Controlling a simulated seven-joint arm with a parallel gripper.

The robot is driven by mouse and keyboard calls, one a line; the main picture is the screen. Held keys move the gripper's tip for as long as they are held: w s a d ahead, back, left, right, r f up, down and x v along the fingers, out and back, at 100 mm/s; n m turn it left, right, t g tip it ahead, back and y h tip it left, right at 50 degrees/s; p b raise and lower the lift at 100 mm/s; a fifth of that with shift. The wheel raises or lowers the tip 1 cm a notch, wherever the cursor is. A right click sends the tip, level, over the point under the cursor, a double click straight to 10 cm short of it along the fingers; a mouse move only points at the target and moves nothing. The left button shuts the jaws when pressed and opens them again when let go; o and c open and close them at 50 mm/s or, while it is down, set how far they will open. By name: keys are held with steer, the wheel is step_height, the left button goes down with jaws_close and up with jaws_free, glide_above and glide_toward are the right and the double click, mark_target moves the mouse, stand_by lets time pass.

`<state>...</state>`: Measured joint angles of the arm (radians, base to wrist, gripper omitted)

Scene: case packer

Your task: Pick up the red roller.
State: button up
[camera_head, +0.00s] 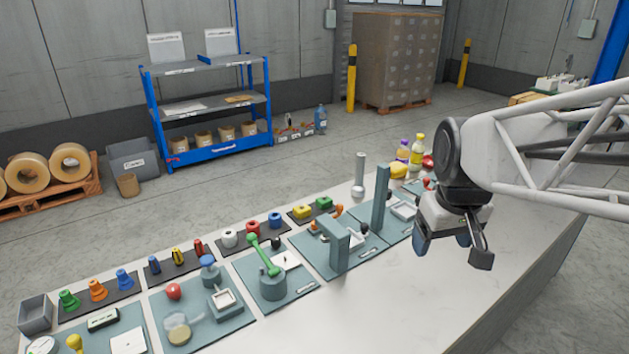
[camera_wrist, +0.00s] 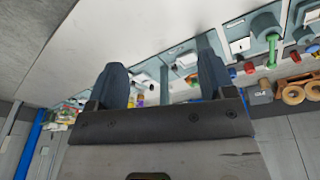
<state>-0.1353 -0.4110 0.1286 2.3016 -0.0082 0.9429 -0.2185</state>
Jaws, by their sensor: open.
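The red roller (camera_head: 199,247) looks like a small upright red piece at the right end of a dark strip (camera_head: 165,273), in the head view. A yellow roller (camera_head: 177,256) and a blue roller (camera_head: 154,265) stand to its left on the same strip. My gripper (camera_head: 450,246) is open and empty, high above the right part of the white table, far to the right of the red roller. Its two fingers also show spread apart in the wrist view (camera_wrist: 162,82). I cannot make out the red roller for certain in the wrist view.
A green lever device (camera_head: 267,265), a grey-green block (camera_head: 334,244) and a tall post (camera_head: 380,197) stand between my gripper and the rollers. The table's front strip (camera_head: 400,310) is clear.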

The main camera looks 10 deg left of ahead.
steer(key=w+a+n, duration=0.4)
steer(key=w+a, duration=0.6)
steer(key=w, duration=0.2)
steer(key=n+g, duration=0.2)
steer(key=n, duration=0.9)
glide_above(253, 229)
steer(key=w, duration=0.2)
step_height(253, 229, down, 20)
steer(key=shift+w+a+f, duration=0.1)
steer(key=shift+a+f, duration=0.05)
steer(key=shift+a, duration=0.35)
steer(key=shift+f, duration=1.3)
steer(key=shift+f, duration=0.1)
